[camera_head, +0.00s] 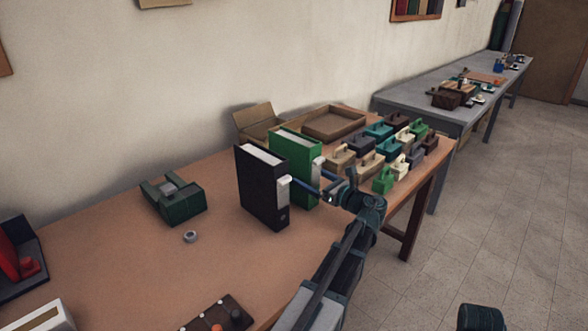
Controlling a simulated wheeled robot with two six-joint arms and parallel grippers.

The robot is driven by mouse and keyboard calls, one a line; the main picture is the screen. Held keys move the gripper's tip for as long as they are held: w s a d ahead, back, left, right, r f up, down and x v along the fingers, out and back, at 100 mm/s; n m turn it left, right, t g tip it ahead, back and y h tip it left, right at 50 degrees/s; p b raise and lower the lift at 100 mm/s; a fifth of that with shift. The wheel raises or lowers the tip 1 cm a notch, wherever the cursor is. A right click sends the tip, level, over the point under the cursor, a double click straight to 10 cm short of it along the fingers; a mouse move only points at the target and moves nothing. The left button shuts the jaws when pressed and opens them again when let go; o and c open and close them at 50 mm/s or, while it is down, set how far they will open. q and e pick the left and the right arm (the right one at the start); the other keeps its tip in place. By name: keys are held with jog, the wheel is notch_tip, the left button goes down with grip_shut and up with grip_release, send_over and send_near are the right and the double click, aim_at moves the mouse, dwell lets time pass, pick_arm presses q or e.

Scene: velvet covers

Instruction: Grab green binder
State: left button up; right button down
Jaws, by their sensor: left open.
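The green binder (288,145) stands upright on the brown table, with a white label on its spine. A black binder (258,190) stands upright just left of it and hides part of its side. My left gripper (314,182) is open at the green binder's spine edge, fingers pointing left toward it. I cannot tell whether the fingers touch the binder or lie on both sides of it.
A dark green tape dispenser (175,203) and a small roll (190,237) are left on the brown table (120,265). Several coloured small boxes with handles (384,180) crowd the right side. A brown tray (334,123) lies behind.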

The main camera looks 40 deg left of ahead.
aim_at(296, 172)
pick_arm(q)
jog(key=shift+a, duration=2.6)
grip_shut()
